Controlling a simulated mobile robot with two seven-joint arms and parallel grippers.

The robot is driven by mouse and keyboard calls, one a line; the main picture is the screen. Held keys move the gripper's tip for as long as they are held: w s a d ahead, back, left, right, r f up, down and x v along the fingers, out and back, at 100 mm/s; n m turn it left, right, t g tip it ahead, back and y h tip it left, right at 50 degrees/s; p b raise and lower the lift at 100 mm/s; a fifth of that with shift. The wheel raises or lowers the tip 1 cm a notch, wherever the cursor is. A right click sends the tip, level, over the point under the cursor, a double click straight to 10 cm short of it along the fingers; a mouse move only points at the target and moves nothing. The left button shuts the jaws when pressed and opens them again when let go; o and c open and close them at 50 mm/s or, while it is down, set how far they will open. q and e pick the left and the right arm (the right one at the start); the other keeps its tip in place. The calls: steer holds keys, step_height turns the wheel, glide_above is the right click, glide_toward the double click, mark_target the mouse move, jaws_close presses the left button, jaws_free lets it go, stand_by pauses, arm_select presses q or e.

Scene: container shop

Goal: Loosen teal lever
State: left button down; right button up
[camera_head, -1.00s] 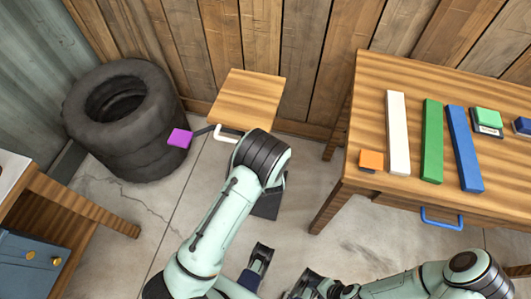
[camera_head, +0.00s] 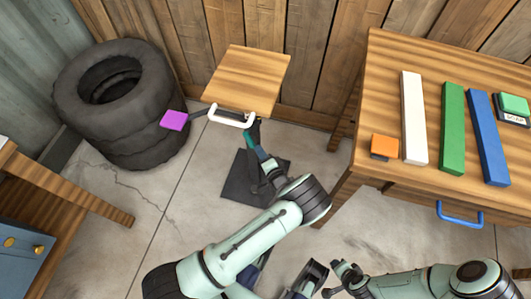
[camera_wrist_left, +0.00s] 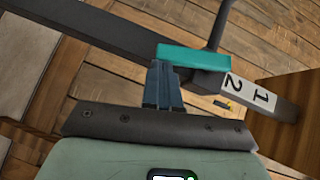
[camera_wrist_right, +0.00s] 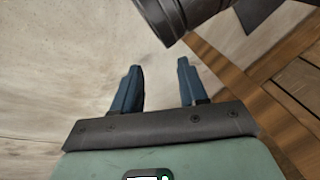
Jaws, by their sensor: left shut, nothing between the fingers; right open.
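The teal lever (camera_wrist_left: 195,57) is a flat bar in the left wrist view, beside a dark metal rod and above a white label (camera_wrist_left: 248,92) marked 1 and 2. My left gripper (camera_wrist_left: 158,65) is shut and empty. Its fingertips are at the lever's left end, touching or nearly so; I cannot tell which. In the head view, my left gripper (camera_head: 253,132) is just below the front edge of the small wooden-topped stand (camera_head: 247,75), and I cannot make out the lever clearly. My right gripper (camera_wrist_right: 155,70) is open and empty, low above the floor.
A white handle (camera_head: 232,117) and a purple block (camera_head: 174,120) on a dark arm are at the stand's front. Stacked tires (camera_head: 120,105) stand left. A wooden table (camera_head: 385,100) with coloured bars stands right. A plank wall is behind. Floor is free between stand and table.

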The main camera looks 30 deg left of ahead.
arm_select(q)
steer(key=shift+s+a+f+m+t+y+b, duration=0.2)
steer(key=shift+a+f+m+y+b, duration=0.15)
steer(key=shift+a+b, duration=0.25)
steer(key=shift+s+a+f+m+t+y+b, duration=0.1)
steer(key=shift+a+f+m+t+y+b, duration=0.15)
steer(key=shift+a+b, duration=0.3)
arm_select(e)
steer(key=shift+g, duration=0.5)
steer(key=shift+s+d+f, duration=0.25)
steer(key=shift+s+f, duration=0.15)
steer(key=shift+f, duration=0.35)
steer(key=shift+s+d+f, duration=0.2)
steer(key=shift+s+f, duration=0.15)
steer(key=shift+f, duration=0.45)
steer(key=shift+s+d+f, duration=0.25)
steer(key=shift+s+f, duration=0.15)
steer(key=shift+f, duration=0.35)
arm_select(q)
steer(key=shift+f, duration=0.1)
steer(key=shift+g, duration=0.25)
arm_select(e)
steer(key=shift+d, duration=0.15)
